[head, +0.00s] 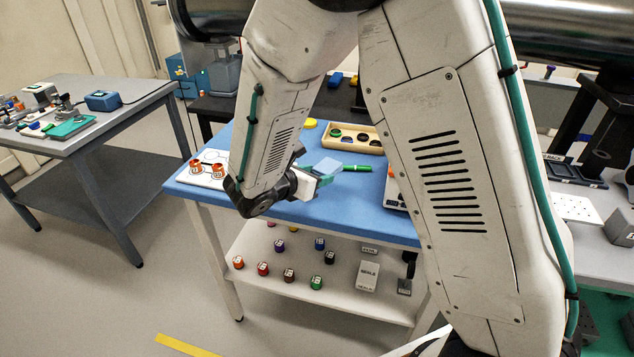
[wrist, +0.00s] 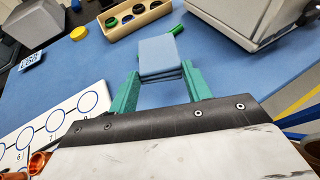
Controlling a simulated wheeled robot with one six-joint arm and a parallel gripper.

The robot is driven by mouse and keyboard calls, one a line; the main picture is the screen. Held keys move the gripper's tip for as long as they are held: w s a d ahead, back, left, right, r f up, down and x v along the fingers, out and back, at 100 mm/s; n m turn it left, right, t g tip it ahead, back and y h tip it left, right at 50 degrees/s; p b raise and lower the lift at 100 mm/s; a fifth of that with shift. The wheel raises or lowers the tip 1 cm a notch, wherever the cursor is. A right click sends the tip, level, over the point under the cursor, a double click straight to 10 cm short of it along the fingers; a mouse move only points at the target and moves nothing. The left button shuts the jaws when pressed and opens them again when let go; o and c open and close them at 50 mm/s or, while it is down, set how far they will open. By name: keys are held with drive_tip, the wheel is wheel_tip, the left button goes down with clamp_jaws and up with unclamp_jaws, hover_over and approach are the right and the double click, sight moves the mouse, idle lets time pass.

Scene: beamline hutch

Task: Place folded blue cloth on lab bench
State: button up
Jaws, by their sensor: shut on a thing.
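The folded blue cloth (wrist: 159,54) is a small light-blue stack of layers between the two teal fingers of my gripper (wrist: 160,82) in the wrist view. In the head view the cloth (head: 327,166) shows at the end of my gripper (head: 318,177), partly hidden by it. My gripper is shut on the cloth, over the blue-topped bench (head: 345,210). The bench top (wrist: 80,72) also fills much of the wrist view. I cannot tell whether the cloth touches the top.
A wooden tray (wrist: 122,28) with round pieces and a green marker (head: 357,168) lie beyond the gripper. A white card with numbered circles (wrist: 52,122) is at left. A grey box-shaped device (wrist: 244,18) stands at right. Blue top between them is clear.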

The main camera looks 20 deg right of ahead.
drive_tip(key=shift+d+f, duration=0.2)
drive_tip(key=shift+f, duration=2.45)
drive_tip(key=shift+f, duration=0.2)
drive_tip(key=o, duration=0.9)
drive_tip(key=shift+o, duration=0.2)
drive_tip(key=shift+r, duration=0.15)
drive_tip(key=shift+s+a+r, duration=0.15)
drive_tip(key=shift+a+r, duration=0.05)
drive_tip(key=shift+a, duration=0.05)
drive_tip(key=v, duration=1.1)
drive_tip(key=shift+a, duration=0.2)
